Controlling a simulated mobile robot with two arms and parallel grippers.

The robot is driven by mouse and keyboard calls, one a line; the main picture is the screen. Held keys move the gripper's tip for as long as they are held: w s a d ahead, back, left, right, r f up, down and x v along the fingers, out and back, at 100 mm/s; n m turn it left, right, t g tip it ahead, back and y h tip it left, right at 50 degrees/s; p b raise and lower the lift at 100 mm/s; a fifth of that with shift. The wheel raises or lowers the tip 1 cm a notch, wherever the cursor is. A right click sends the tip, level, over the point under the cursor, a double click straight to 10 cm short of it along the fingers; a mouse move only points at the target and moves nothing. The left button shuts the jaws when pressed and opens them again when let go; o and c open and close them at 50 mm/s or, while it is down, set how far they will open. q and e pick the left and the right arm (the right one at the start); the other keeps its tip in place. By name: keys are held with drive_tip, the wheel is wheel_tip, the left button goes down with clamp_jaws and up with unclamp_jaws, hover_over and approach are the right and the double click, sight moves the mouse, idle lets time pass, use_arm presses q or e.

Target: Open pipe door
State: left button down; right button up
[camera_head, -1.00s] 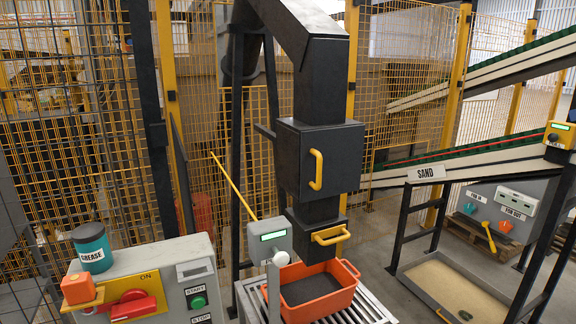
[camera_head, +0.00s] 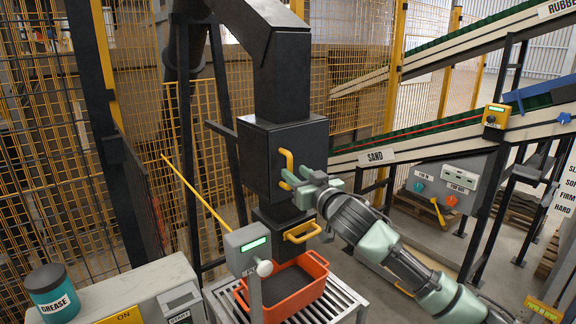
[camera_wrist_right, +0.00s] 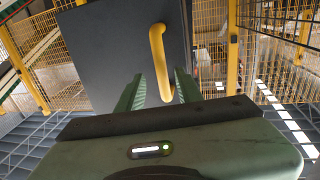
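The pipe door is the dark front of a black box (camera_head: 308,142) on the vertical pipe; it looks shut. It also fills much of the right wrist view (camera_wrist_right: 100,60). Its yellow upright handle (camera_head: 288,158) shows in the wrist view too (camera_wrist_right: 160,60). My right gripper (camera_head: 291,180) is at the handle's lower part and hides some of it in the head view. In the wrist view its green fingers (camera_wrist_right: 157,90) stand apart on either side of the handle's lower end. Contact cannot be told. My left gripper is not in view.
Below the door is a smaller yellow handle (camera_head: 302,233) above an orange tub (camera_head: 292,302) with dark fill, on a roller table. A grey display box (camera_head: 247,248) and yellow rod (camera_head: 205,195) stand left. Conveyors (camera_head: 430,135) run at right.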

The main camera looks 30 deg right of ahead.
sight(291, 171)
drive_tip(key=w+p, duration=0.1)
drive_tip(key=w, duration=0.2)
drive_tip(key=shift+w, duration=0.35)
drive_tip(key=shift+d, duration=0.1)
clamp_jaws()
idle(1.1)
